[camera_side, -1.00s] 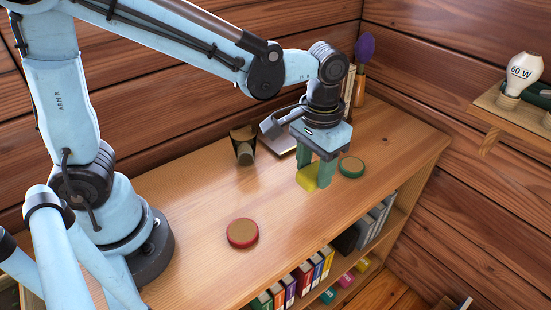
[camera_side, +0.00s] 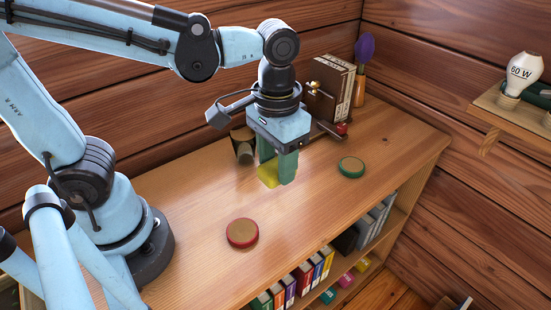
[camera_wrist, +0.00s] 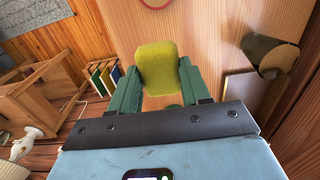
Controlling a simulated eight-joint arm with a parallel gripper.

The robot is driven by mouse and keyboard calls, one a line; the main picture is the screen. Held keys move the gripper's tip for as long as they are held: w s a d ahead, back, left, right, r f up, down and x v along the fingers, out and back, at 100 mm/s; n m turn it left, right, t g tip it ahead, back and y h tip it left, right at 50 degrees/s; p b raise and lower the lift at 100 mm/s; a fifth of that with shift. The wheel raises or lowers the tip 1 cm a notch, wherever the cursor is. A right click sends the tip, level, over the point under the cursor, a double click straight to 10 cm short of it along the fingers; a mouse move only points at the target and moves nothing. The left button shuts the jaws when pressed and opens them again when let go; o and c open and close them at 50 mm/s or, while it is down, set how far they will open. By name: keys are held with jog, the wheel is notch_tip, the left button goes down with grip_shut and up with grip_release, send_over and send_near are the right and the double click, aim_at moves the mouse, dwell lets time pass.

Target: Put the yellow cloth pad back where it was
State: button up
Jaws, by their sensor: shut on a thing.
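The yellow cloth pad (camera_side: 267,174) is held between the green fingers of my gripper (camera_side: 277,172), over the wooden shelf top (camera_side: 200,190). In the wrist view the pad (camera_wrist: 157,68) sits between the two fingers (camera_wrist: 158,88). I cannot tell whether the pad clears the wood. A red-rimmed disc (camera_side: 242,232) lies on the shelf top in front of and left of the gripper. A green-rimmed disc (camera_side: 351,167) lies to its right. Both discs are bare on top.
A dark cup with a tan inside (camera_side: 243,145) stands close behind and left of my gripper; it also shows in the wrist view (camera_wrist: 270,55). The front right top is clear.

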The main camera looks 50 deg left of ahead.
jog(key=s+a, duration=0.4)
jog(key=s, duration=0.7)
jog(key=w+a+f, duration=0.1)
jog(key=a+f, duration=0.1)
jog(key=a, duration=0.1)
jog(key=w+a+f, duration=0.1)
jog(key=a+f, duration=0.2)
jog(key=a, duration=0.1)
jog(key=w+a+f, duration=0.1)
jog(key=a+f, duration=0.1)
jog(key=a, duration=0.2)
jog(key=shift+w+f, duration=0.2)
jog(key=shift+f, duration=2.1)
jog(key=shift+f, duration=0.1)
jog(key=o, duration=1)
